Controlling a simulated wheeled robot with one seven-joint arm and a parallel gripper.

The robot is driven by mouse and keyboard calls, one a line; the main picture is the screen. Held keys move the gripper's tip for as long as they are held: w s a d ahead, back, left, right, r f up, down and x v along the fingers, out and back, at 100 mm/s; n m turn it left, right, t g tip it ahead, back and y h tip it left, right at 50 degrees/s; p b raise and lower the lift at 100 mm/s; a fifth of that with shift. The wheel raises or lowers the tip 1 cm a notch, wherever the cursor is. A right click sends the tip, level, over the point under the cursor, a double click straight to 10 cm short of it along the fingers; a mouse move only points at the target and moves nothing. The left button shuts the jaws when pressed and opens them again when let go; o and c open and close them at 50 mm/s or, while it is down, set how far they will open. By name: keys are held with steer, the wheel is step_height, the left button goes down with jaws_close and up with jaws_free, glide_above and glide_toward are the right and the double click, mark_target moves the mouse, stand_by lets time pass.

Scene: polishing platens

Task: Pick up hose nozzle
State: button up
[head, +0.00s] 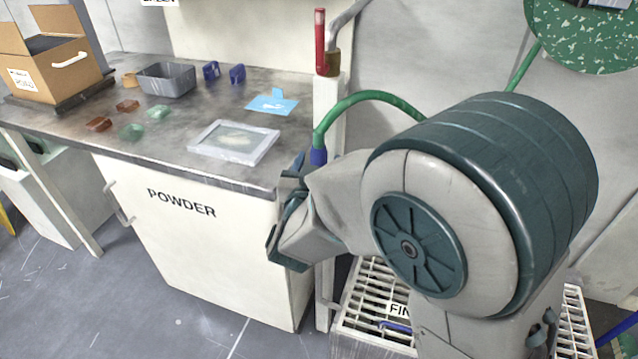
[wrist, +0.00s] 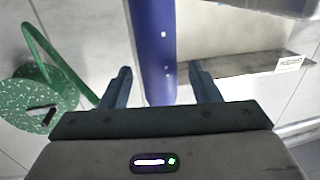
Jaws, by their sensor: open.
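The hose nozzle (head: 319,156) is a blue cylinder at the lower end of a green hose (head: 368,97), beside the front right corner of the bench. My gripper (head: 294,184) is right by it, and its lower part is hidden behind my gripper and arm. In the wrist view the nozzle (wrist: 154,45) runs down between the two fingers of my gripper (wrist: 162,84). The fingers are apart, with a gap on each side of the nozzle.
The bench (head: 110,157) holds a cardboard box (head: 52,75), a grey tray (head: 166,79), a framed panel (head: 234,141) and small coloured pieces. A white post (head: 328,110) stands close to the nozzle. A white grate (head: 365,295) lies below. A green speckled disc (head: 585,35) is at upper right.

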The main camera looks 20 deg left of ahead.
steer(key=shift+w, duration=0.5)
jaws_close()
steer(key=shift+r, duration=0.1)
